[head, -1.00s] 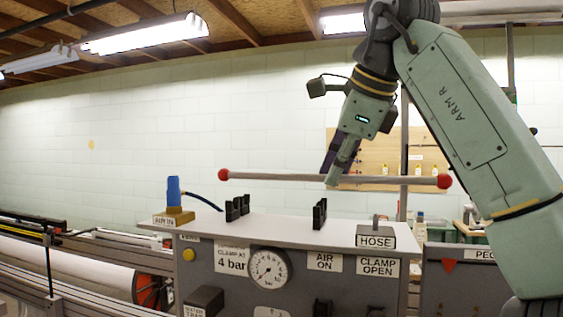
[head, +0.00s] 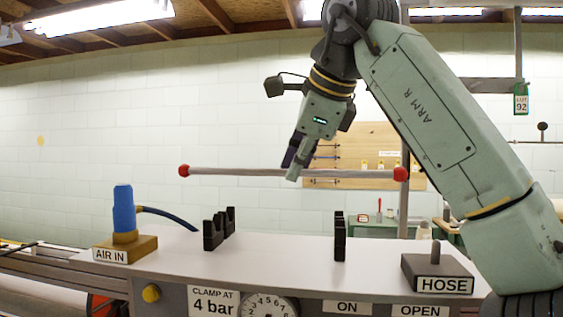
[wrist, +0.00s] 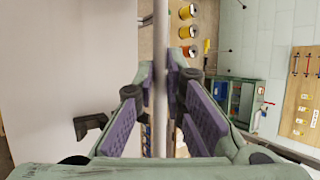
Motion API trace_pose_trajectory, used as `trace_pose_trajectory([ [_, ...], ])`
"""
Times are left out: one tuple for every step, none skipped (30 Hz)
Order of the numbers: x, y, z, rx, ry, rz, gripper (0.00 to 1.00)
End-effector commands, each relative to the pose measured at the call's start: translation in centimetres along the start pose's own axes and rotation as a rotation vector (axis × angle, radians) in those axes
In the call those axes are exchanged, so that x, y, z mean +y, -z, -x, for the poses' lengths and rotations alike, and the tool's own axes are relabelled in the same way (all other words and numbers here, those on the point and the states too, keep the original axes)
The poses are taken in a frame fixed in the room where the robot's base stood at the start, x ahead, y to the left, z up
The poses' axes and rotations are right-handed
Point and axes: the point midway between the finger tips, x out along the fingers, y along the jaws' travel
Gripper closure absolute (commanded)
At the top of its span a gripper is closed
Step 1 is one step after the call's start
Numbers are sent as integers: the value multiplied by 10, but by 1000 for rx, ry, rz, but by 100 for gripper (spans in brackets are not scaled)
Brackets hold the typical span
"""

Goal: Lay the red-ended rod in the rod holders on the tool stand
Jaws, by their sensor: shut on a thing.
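The rod (head: 235,171) is grey with a red ball on each end. It is held roughly level in the air above the tool stand (head: 180,262). My gripper (head: 293,172) is shut on the rod near its middle. In the wrist view the rod (wrist: 160,60) runs between the two purple finger pads of my gripper (wrist: 160,95). Two black rod holders stand on the stand top, the left one (head: 213,235) and the right one (head: 340,238). The rod is above both and apart from them. One black holder also shows in the wrist view (wrist: 92,127).
A blue air fitting (head: 124,210) on a brass block labelled AIR IN, with a blue hose, stands at the left of the stand. A grey HOSE block (head: 437,273) with a peg stands at the right. The stand top between the holders is clear.

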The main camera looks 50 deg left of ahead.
Motion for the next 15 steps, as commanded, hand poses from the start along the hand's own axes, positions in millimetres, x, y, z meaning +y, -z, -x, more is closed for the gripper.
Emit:
trace_pose_trajectory([
  [0, 0, 0, 0, 3, 1, 100],
  [0, 0, 0, 0, 4, 1, 100],
  [0, 0, 0, 0, 6, 2, 100],
  [0, 0, 0, 0, 6, 2, 100],
  [0, 0, 0, 0, 7, 2, 100],
  [0, 0, 0, 0, 8, 3, 100],
  [1, 1, -1, 0, 8, 3, 100],
  [1, 1, -2, 0, 8, 3, 100],
  [2, 2, -3, 1, 9, 3, 100],
  [3, 2, -4, 2, 9, 3, 100],
  [4, 3, -6, 3, 9, 3, 100],
  [5, 4, -8, 2, 10, 2, 100],
  [6, 5, -9, 2, 10, 2, 100],
  [8, 6, -11, 3, 10, 2, 100],
  [10, 7, -13, 3, 9, 2, 100],
])
